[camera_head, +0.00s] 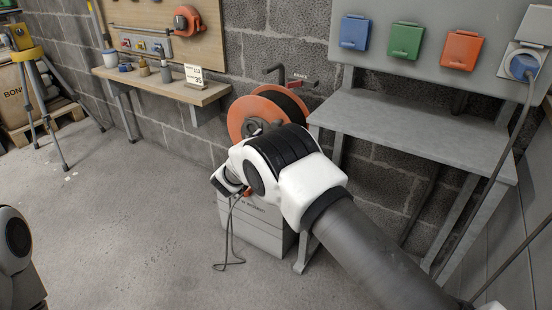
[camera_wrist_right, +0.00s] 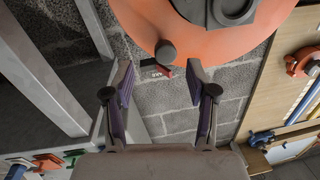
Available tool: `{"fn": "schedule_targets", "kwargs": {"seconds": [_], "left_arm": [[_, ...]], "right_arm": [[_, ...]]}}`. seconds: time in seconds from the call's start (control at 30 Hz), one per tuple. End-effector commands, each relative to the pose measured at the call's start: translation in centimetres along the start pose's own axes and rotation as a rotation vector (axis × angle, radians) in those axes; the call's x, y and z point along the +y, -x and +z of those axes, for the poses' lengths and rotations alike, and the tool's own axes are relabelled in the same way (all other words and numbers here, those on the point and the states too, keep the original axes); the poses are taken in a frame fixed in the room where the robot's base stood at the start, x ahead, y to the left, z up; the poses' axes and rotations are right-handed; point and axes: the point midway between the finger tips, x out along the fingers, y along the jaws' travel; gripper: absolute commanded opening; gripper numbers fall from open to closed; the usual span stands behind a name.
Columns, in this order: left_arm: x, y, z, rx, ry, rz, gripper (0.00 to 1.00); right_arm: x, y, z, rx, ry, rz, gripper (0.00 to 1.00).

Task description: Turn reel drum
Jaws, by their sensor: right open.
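The reel with an orange drum (camera_head: 243,118) stands by the wall, left of the metal bench, partly hidden behind my right arm. A dark bracket with a red-tipped lever (camera_head: 303,84) shows above it. In the right wrist view the orange drum face (camera_wrist_right: 215,42) fills the top, with a dark hub (camera_wrist_right: 232,10) and a round dark knob (camera_wrist_right: 165,51) near its rim. My right gripper (camera_wrist_right: 160,85) is open and empty, its fingertips just below the knob, one to each side in the picture. My wrist hides this gripper in the head view. My left gripper is out of view.
A pale cabinet (camera_head: 262,232) stands below the reel, and a thin dark cable (camera_head: 231,240) hangs to the floor. The grey metal bench (camera_head: 420,132) is close on the right. A wooden shelf (camera_head: 165,88) and a yellow tripod (camera_head: 32,60) are left.

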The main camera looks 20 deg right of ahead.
Motion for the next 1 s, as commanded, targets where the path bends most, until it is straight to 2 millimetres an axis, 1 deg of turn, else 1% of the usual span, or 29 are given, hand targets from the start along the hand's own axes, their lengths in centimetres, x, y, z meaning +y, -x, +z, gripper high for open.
{"fn": "schedule_targets", "kwargs": {"seconds": [0.03, 0.1, 0.17, 0.27, 0.4, 0.5, 0.6, 0.7, 0.87, 0.97, 1.0], "left_arm": [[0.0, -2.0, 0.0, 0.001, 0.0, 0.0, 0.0], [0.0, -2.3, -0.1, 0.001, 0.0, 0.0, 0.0], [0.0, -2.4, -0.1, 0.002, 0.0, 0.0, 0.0], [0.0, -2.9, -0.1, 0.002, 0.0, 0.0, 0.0], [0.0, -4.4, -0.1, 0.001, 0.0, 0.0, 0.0], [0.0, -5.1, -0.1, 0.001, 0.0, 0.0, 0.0], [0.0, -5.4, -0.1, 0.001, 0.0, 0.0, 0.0], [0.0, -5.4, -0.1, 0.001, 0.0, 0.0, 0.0], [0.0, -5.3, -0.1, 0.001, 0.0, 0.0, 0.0], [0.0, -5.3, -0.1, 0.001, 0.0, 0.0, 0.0], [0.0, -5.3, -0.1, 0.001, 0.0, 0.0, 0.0]], "right_arm": [[-0.6, 0.1, 0.6, 0.017, -0.036, 0.016, 0.57], [-0.9, 0.0, -0.2, 0.027, -0.063, 0.036, 0.57], [-1.1, -0.4, -0.5, 0.029, -0.073, 0.043, 0.57], [-0.9, -1.9, -0.5, 0.027, -0.074, 0.045, 0.57], [-0.8, -4.7, -0.4, 0.028, -0.075, 0.043, 0.57], [-0.7, -6.4, -0.5, 0.027, -0.073, 0.042, 0.57], [-0.7, -7.4, -0.7, 0.026, -0.072, 0.041, 0.57], [-0.8, -7.7, -1.0, 0.027, -0.07, 0.04, 0.57], [-0.8, -7.7, -1.0, 0.027, -0.069, 0.04, 0.57], [-0.8, -7.7, -1.0, 0.027, -0.069, 0.04, 0.25], [-0.8, -7.7, -1.0, 0.026, -0.069, 0.04, 0.11]]}}
